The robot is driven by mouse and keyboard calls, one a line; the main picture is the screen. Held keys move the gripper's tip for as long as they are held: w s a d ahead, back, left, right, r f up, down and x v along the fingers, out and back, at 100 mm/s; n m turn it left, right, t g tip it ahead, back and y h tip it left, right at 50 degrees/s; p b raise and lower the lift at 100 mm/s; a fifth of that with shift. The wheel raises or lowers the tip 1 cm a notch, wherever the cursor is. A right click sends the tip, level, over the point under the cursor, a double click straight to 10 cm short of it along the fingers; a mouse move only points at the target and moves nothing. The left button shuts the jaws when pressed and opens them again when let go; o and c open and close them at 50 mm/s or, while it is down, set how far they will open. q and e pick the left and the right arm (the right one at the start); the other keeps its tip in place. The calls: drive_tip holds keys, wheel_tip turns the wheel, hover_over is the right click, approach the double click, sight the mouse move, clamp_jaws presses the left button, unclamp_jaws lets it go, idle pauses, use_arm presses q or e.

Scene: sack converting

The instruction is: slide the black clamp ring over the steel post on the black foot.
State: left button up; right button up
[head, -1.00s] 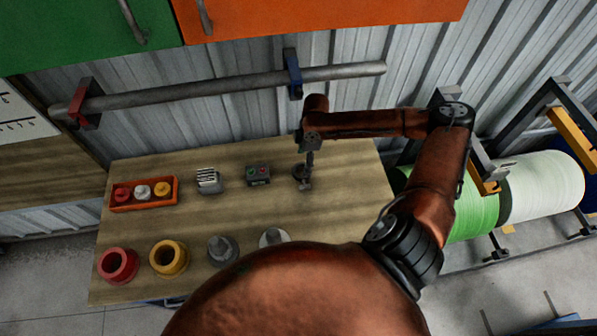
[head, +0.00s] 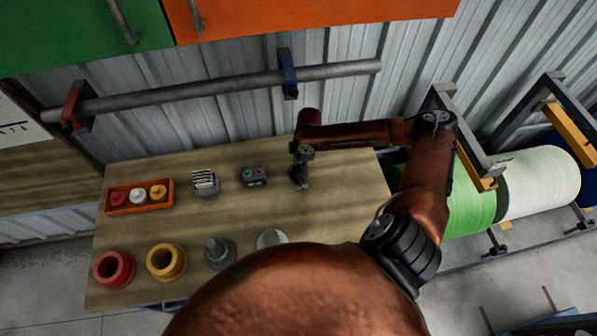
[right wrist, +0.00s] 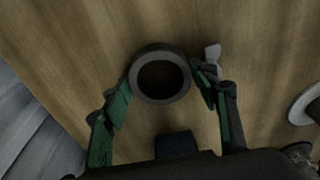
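The black clamp ring (right wrist: 134,84) lies flat on the wooden table in the right wrist view, its round hole facing up. My right gripper (right wrist: 163,82) is open, with its green-backed fingers on either side of the ring. The fingertips are close to the ring's rim; I cannot tell whether they touch it. In the head view my right gripper (head: 300,182) is low over the table and mostly hides the ring. The steel post (head: 214,245) stands upright on its black foot (head: 229,258) near the table's front, left of my arm. My left gripper is not in view.
A pale round foot (head: 272,239) is partly hidden by my arm. Yellow (head: 166,262) and red (head: 114,269) rings stand front left. An orange tray (head: 139,207), a slotted grey holder (head: 205,185) and a button box (head: 254,176) line the back. Mid-table is clear.

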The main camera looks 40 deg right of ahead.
drive_tip(key=c, duration=0.8)
drive_tip(key=shift+c, duration=0.6)
drive_tip(key=shift+r, duration=0.2)
